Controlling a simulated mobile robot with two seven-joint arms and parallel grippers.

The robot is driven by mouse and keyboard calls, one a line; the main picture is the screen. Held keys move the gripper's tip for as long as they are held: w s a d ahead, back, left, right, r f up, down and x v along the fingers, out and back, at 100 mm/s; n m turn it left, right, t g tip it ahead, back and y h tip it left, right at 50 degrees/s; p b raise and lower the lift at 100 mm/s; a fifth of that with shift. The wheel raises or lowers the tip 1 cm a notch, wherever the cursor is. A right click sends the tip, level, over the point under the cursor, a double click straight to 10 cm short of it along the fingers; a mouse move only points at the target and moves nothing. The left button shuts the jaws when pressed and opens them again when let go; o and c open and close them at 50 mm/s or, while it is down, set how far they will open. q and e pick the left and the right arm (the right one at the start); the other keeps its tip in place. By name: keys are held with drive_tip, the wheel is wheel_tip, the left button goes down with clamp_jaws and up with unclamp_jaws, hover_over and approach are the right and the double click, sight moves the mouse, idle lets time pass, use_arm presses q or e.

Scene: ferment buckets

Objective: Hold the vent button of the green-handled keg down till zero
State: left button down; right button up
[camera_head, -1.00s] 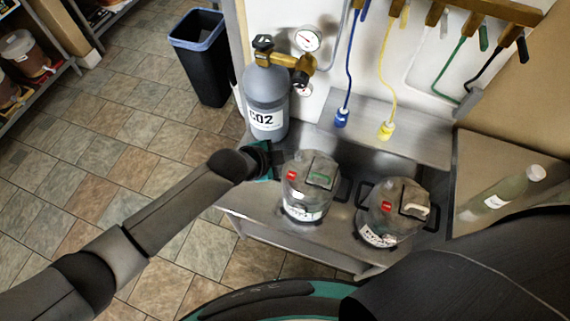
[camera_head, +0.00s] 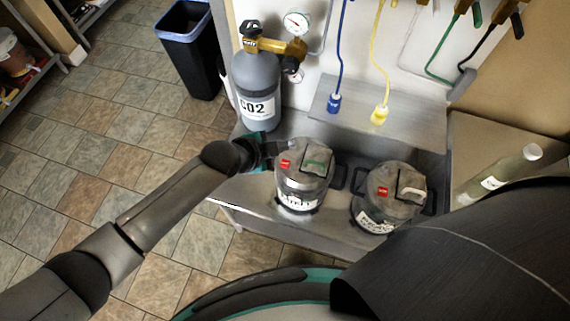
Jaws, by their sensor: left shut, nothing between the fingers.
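The green-handled keg (camera_head: 303,178) stands upright on the steel counter. It has a green handle on its lid, a red part (camera_head: 286,163) at the lid's left and a white label low on its front. A similar keg (camera_head: 388,199) with a pale handle and a red part stands to its right. My left gripper (camera_head: 268,151) is at the upper left of the green-handled keg, beside its lid. It is shut with nothing in it. I cannot tell whether it touches the keg. My right gripper is not in view; a dark arm part of mine fills the lower right.
A grey CO2 cylinder (camera_head: 257,92) with a gauge (camera_head: 296,23) stands close behind my left gripper. Blue (camera_head: 334,103) and yellow (camera_head: 379,115) hose ends hang behind the kegs. A bin (camera_head: 189,55) stands on the floor.

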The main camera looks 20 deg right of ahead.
sight(286, 161)
use_arm(q)
wheel_tip(286, 161, down, 6)
drive_tip(key=b, duration=0.5)
idle(1.8)
drive_tip(key=shift+f, duration=0.5)
drive_tip(key=shift+f+b, duration=0.65)
drive_tip(key=shift+b, duration=0.1)
idle(4.2)
